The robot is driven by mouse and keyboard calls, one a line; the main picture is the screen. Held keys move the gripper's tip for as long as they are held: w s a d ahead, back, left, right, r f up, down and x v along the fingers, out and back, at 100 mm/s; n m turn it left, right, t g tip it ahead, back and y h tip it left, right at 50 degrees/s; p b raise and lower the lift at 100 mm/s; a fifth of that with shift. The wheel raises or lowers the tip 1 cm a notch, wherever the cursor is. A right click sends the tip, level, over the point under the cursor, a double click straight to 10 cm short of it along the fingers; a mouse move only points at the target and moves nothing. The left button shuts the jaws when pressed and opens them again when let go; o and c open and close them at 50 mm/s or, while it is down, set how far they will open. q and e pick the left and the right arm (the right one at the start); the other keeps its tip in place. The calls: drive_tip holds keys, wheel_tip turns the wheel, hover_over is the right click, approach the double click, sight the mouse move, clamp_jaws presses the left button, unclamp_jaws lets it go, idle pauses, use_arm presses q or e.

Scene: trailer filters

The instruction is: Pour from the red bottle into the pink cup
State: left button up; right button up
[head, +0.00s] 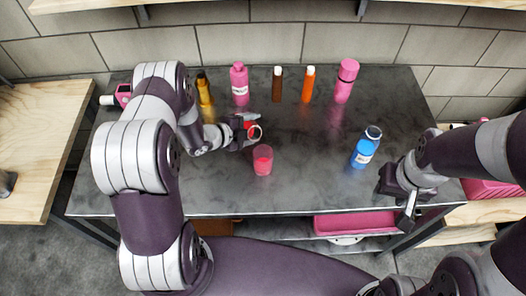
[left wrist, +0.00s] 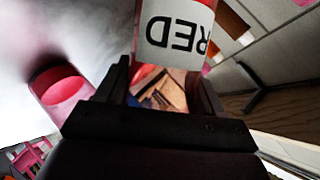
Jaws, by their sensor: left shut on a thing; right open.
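My left gripper (head: 246,134) is shut on the red bottle (head: 254,132) and holds it above the middle of the table. The bottle's open mouth with its red rim faces the head camera; its exact tilt is hard to tell. In the left wrist view the bottle's white label (left wrist: 175,32) reads RED upside down between the fingers. The pink cup (head: 263,160) stands upright on the table, just in front of the bottle, and also shows in the left wrist view (left wrist: 62,92). No stream is visible. My right gripper (head: 405,210) is open and empty at the table's front right edge.
A blue bottle (head: 366,147) stands right of the cup. Along the back stand a yellow bottle (head: 204,90), a pink bottle (head: 240,85), a brown bottle (head: 277,85), an orange bottle (head: 308,85) and a pink flask (head: 345,82).

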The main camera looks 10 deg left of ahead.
sight(246, 125)
use_arm(q)
drive_tip(key=shift+w+a+r+m+t+y, duration=0.1)
drive_tip(key=shift+r+m+t+y, duration=0.2)
drive_tip(key=shift+m, duration=0.1)
idle(1.7)
drive_tip(key=shift+w+a+r+m+t+y, duration=0.1)
drive_tip(key=shift+r+m+t+y, duration=0.3)
drive_tip(key=shift+r+m+t, duration=0.15)
idle(1.9)
drive_tip(key=shift+s+d+r+m+t+y+b, duration=0.15)
drive_tip(key=shift+r+m+t+b, duration=0.15)
drive_tip(key=shift+r+m, duration=0.1)
drive_tip(key=shift+s+d+r+m+t+y+b, duration=0.15)
drive_tip(key=shift+r+m+t+b, duration=0.1)
drive_tip(key=shift+r, duration=0.15)
idle(2.6)
